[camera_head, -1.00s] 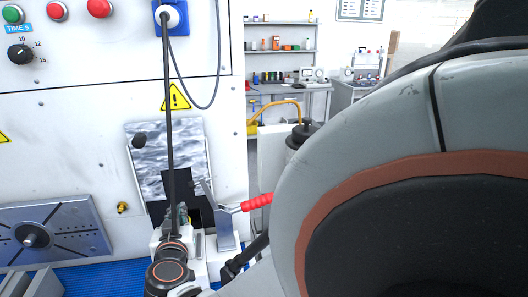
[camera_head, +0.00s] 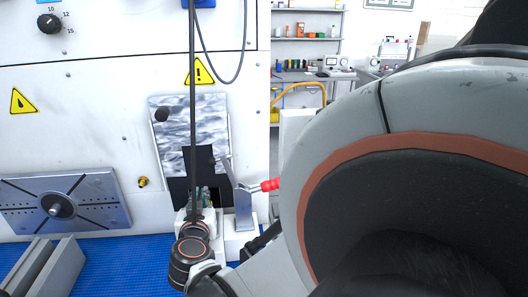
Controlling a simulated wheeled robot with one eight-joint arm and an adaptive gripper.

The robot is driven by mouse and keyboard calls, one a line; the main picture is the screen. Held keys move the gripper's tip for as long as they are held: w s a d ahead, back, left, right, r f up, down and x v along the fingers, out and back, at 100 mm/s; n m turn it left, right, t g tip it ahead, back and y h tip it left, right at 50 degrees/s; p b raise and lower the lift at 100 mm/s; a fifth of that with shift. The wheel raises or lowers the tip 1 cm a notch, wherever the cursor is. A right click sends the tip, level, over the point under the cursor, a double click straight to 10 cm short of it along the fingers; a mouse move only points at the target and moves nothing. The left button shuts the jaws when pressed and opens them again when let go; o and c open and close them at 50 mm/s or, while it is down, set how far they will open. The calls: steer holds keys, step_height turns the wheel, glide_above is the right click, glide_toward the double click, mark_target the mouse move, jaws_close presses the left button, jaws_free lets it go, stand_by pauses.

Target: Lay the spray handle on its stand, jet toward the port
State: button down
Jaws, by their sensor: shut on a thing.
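My gripper (camera_head: 203,205) is at the lower middle, beyond my dark round wrist joint, in front of the dark opening (camera_head: 178,188) in the white machine wall. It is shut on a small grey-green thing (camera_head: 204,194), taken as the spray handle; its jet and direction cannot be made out. A white block with an upright metal bracket (camera_head: 243,212) stands just to the right of the gripper, and a red grip (camera_head: 270,184) sticks out from it to the right. Whether this is the stand is unclear. My arm hides the lower parts.
A black cable (camera_head: 193,100) hangs down in front of the panel to the gripper area. A slotted metal plate (camera_head: 62,204) and a brass fitting (camera_head: 143,182) are at left. Grey rails (camera_head: 45,268) lie on the blue mat (camera_head: 120,262). My arm blocks the right side.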

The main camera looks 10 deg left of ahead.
steer(key=c, duration=1.6)
jaws_free()
steer(key=shift+c, duration=0.2)
